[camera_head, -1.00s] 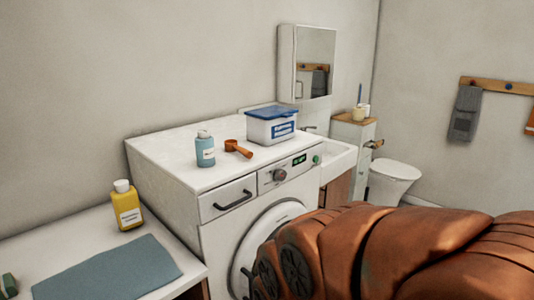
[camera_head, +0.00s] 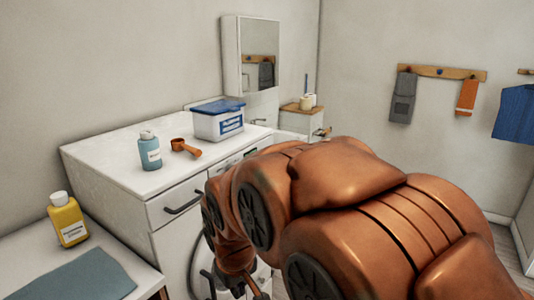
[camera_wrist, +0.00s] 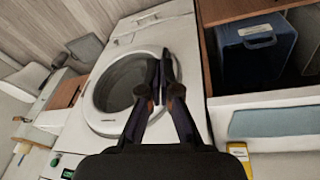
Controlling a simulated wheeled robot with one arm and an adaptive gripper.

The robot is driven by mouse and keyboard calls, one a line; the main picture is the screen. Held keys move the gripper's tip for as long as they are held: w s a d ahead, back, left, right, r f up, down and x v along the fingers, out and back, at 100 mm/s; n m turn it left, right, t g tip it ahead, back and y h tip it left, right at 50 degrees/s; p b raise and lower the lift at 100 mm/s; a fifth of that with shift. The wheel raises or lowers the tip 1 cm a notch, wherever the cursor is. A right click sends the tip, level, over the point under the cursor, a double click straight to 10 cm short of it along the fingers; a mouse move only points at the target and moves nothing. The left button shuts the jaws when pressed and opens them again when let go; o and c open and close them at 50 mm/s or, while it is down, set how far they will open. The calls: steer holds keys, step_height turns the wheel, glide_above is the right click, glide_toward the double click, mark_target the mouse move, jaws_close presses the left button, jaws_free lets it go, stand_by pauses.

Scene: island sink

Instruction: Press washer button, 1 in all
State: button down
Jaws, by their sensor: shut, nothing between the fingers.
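The white washer (camera_head: 120,195) stands against the wall. In the wrist view its round door (camera_wrist: 120,92) and white front are tilted and upside down. A small green patch (camera_wrist: 68,174) on its control panel shows at the bottom left edge there; I cannot tell whether it is the display or the button. In the head view my arm covers most of the panel and the button cannot be made out. My gripper (camera_wrist: 162,62) is shut and empty, its fingertips over the door area in the wrist view. Its gap to the washer is unclear.
On the washer top are a blue bottle (camera_head: 149,152), an orange scoop (camera_head: 185,148) and a blue-lidded box (camera_head: 218,122). A blue bin (camera_wrist: 258,48) is in an open cabinet beside the washer.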

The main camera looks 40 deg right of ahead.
steer(key=w+d+r+n+t+h, duration=0.1)
steer(key=w+d+r+t+h, duration=0.15)
steer(key=w+d, duration=0.9)
steer(key=w+d+r+t+h, duration=0.15)
steer(key=w+d+t, duration=0.25)
steer(key=w+d, duration=0.8)
steer(key=w+d+r+n+t+h, duration=0.1)
steer(key=d+t+h, duration=0.1)
steer(key=d, duration=0.8)
steer(key=w+d+r+n+t+h, duration=0.1)
steer(key=d+t, duration=0.4)
steer(key=d, duration=0.6)
steer(key=shift+w+d+r+n+h+p, duration=0.3)
steer(key=shift+w+r+n+h+p, duration=0.1)
steer(key=shift+w+r+n, duration=0.25)
steer(key=shift+t, duration=0.25)
steer(key=w+a+b, duration=0.1)
steer(key=w+a, duration=0.1)
steer(key=w, duration=0.6)
steer(key=shift+w+a, duration=0.15)
steer(key=shift+a, duration=0.15)
